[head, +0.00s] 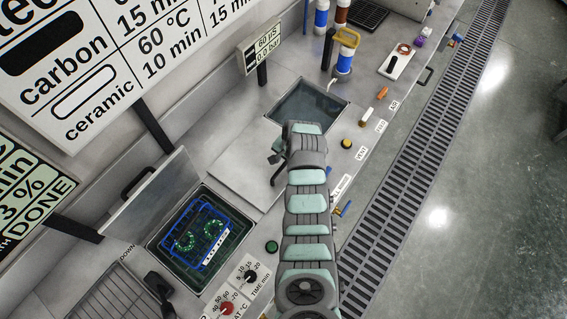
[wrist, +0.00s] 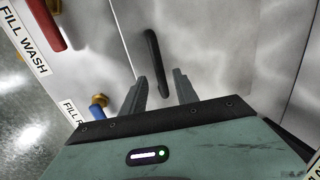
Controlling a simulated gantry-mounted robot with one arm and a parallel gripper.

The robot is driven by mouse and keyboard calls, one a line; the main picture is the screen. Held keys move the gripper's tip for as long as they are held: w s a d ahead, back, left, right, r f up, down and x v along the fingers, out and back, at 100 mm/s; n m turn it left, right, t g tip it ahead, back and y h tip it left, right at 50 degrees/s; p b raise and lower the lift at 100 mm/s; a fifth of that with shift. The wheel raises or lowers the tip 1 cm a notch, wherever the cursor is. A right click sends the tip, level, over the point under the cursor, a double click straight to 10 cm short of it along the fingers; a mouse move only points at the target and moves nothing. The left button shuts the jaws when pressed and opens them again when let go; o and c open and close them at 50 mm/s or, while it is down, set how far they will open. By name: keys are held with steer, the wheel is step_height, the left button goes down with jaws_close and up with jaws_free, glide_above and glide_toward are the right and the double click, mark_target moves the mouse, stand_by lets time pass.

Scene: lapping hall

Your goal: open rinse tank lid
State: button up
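A flat grey metal lid (head: 235,165) lies closed on the bench between the open basket tank and the square basin; I take it for the rinse tank lid. My arm covers its right part in the head view. In the head view my gripper (head: 277,158) is over the lid's right side, mostly hidden by my wrist.
Left, an open tank (head: 153,243) holds a blue basket (head: 185,262) with green-lit parts; its lid (head: 148,205) stands raised. A square basin (head: 308,103) is behind. Red (wrist: 45,25) and blue (wrist: 98,103) valve handles line the front edge. A sign post (head: 262,72) stands at the back.

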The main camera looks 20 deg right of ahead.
steer(key=shift+w+a+f, duration=0.1)
steer(key=shift+w+f, duration=0.15)
steer(key=shift+f, duration=0.75)
steer(key=shift+c, duration=0.2)
jaws_close()
stand_by(0.7)
